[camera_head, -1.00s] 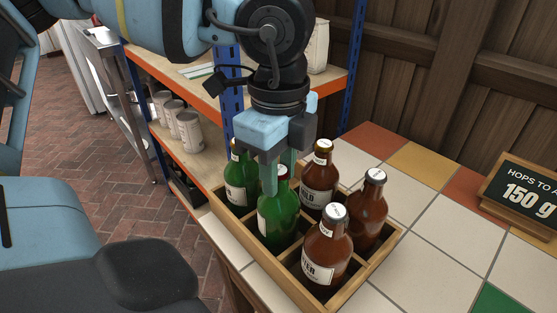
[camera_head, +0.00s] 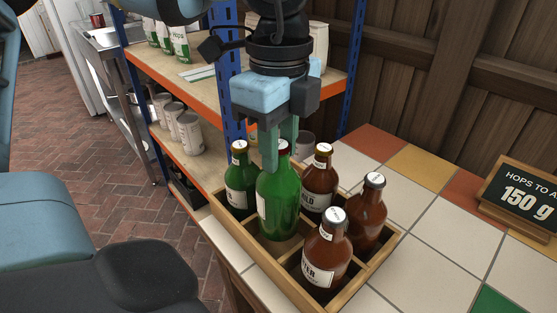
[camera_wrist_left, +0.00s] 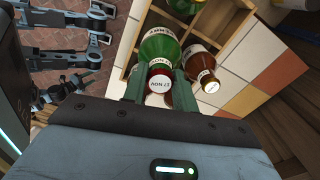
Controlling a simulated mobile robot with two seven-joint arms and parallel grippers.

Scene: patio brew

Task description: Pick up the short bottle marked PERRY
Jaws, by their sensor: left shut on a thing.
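My left gripper (camera_head: 283,143) is shut on the neck of a green bottle (camera_head: 278,205) with a red-rimmed cap. The bottle is upright, its base raised within its compartment of the wooden crate (camera_head: 375,268). In the left wrist view the same bottle (camera_wrist_left: 161,47) is between the fingers; its label lettering is upside down and looks like PERRY. Its white cap top (camera_wrist_left: 160,84) faces the camera.
The crate also holds a green bottle (camera_head: 239,180) at back left and brown bottles at back (camera_head: 318,185), right (camera_head: 368,215) and front (camera_head: 325,255). A sign (camera_head: 525,190) stands on the tiled counter (camera_head: 430,245). Shelves with cans (camera_head: 188,130) stand behind.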

